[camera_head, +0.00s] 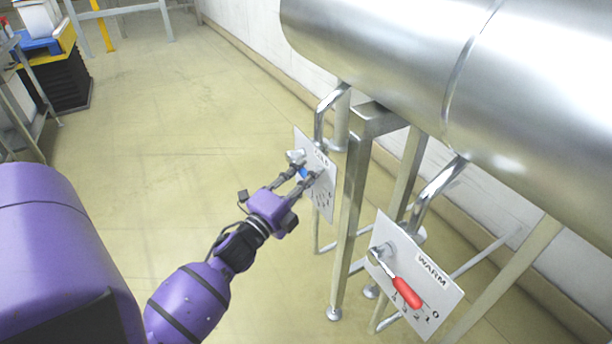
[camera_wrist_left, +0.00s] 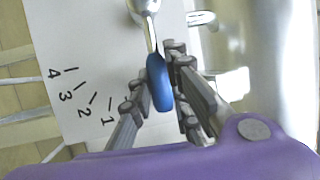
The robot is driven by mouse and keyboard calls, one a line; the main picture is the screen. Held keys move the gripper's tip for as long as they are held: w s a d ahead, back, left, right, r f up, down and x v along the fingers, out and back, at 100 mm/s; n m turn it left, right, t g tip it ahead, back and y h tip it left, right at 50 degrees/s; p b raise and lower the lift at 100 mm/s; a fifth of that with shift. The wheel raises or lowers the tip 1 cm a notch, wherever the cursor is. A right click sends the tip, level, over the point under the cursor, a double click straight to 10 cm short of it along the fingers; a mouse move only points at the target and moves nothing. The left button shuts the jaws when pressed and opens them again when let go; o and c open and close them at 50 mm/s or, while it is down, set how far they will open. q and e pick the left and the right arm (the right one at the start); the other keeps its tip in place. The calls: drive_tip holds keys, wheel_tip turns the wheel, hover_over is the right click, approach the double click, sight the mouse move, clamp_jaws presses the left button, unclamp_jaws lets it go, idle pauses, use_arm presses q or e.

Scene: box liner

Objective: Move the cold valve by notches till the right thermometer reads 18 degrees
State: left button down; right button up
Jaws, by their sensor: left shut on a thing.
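The cold valve has a blue handle (camera_head: 303,173) on a white plate (camera_head: 326,196) fixed by the nearer-left pipe. My left gripper (camera_head: 301,178) reaches in from the left and is shut on that handle. In the left wrist view, the blue handle (camera_wrist_left: 159,84) lies between the fingers of the left gripper (camera_wrist_left: 160,90). Marks 4, 3, 2 and 1 show on the plate (camera_wrist_left: 90,60); the handle lies to the right of the 1, and the fingers hide the scale there. No thermometer is in view. My right gripper is out of view.
A warm valve with a red handle (camera_head: 407,293) sits on a plate marked WARM (camera_head: 445,290) at the lower right. A large metal tank (camera_head: 440,60) on a metal frame (camera_head: 352,210) stands above both plates.

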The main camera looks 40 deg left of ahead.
use_arm(q)
drive_tip(key=f+m+b, duration=0.1)
drive_tip(key=b, duration=0.1)
drive_tip(key=f+m+t+h+b, duration=0.1)
drive_tip(key=m+b, duration=0.1)
drive_tip(key=b, duration=0.1)
drive_tip(key=f+m+b, duration=0.1)
drive_tip(key=m+b, duration=0.1)
drive_tip(key=shift+w+a+f+t+h+b, duration=0.1)
drive_tip(key=shift+a+f+t+h+b, duration=0.2)
drive_tip(key=shift+h+b, duration=0.1)
drive_tip(key=c, duration=1.7)
unclamp_jaws()
drive_tip(key=shift+r, duration=0.1)
drive_tip(key=shift+o, duration=0.2)
drive_tip(key=v, duration=1.2)
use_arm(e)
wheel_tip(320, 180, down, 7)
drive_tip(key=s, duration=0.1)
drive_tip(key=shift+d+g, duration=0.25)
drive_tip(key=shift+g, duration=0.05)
